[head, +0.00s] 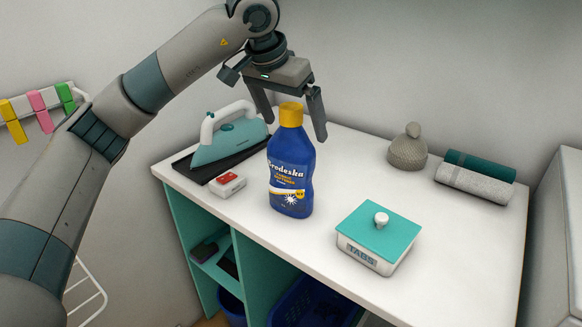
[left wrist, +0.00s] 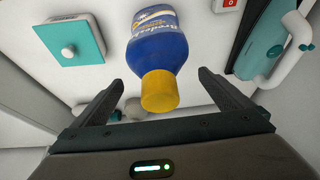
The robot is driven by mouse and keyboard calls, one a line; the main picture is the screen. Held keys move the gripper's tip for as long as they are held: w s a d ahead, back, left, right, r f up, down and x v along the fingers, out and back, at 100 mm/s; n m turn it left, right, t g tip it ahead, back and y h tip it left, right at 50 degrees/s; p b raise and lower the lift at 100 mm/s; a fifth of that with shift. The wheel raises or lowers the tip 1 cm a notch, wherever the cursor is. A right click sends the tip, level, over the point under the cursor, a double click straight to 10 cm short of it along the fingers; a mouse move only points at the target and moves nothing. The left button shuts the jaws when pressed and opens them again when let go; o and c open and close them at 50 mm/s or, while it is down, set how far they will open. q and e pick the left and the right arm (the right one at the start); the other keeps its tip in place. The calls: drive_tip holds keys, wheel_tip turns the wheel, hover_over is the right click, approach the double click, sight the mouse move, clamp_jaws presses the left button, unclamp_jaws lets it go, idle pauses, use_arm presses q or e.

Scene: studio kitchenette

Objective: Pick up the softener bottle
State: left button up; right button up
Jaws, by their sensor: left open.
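The softener bottle (head: 291,168) is blue with a yellow cap and stands upright on the white counter (head: 440,230). In the left wrist view the bottle (left wrist: 157,48) shows with its yellow cap toward me, between the two fingers. My left gripper (head: 292,122) is open above and around the level of the cap, with one finger to each side of it in the head view. I cannot tell whether a finger touches the bottle. My right gripper is not in view.
A teal iron (head: 232,140) on a dark pad and a small red-and-white box (head: 228,184) stand left of the bottle. A teal-lidded box (head: 380,232) is to the right. A grey knobbed object (head: 407,152) and rolled towels (head: 474,178) lie behind.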

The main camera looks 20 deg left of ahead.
sight(291, 162)
use_arm(q)
drive_tip(key=shift+s+p+x, duration=0.2)
drive_tip(key=shift+p+x, duration=0.2)
drive_tip(key=shift+x, duration=1.55)
drive_tip(key=shift+d, duration=0.1)
clamp_jaws()
